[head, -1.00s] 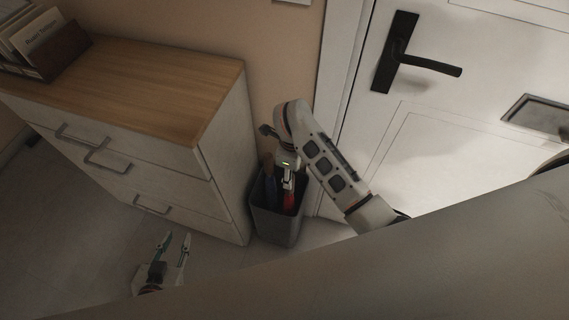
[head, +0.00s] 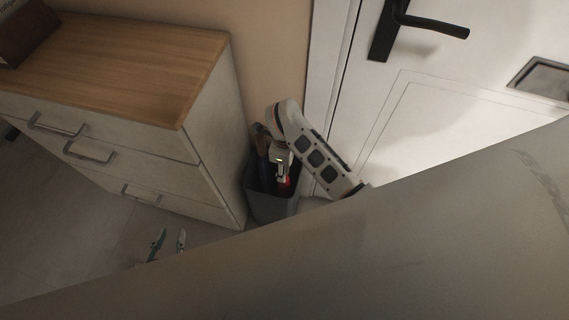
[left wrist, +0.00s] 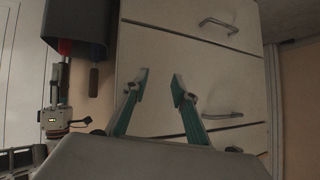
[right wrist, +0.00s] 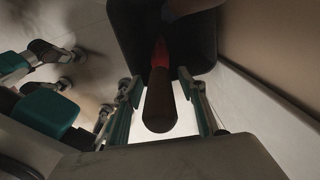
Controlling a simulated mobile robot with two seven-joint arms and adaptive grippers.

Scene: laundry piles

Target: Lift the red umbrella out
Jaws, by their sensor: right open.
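The red umbrella (head: 284,186) stands in a dark bin (head: 268,208) between the dresser and the door. In the right wrist view its red part (right wrist: 160,54) lies inside the dark bin and its brown handle (right wrist: 160,105) points toward my wrist. My right gripper (right wrist: 160,92) is open, with one finger on each side of the handle; I cannot tell whether they touch it. My left gripper (left wrist: 160,80) is open and empty in front of the dresser drawers; in the head view only its fingertips (head: 169,240) show.
A dark blue item (head: 262,165) stands in the bin beside the umbrella. The white dresser (head: 215,170) with a wooden top is close on the left. The door (head: 430,95) is on the right. The floor (head: 75,215) before the dresser is clear.

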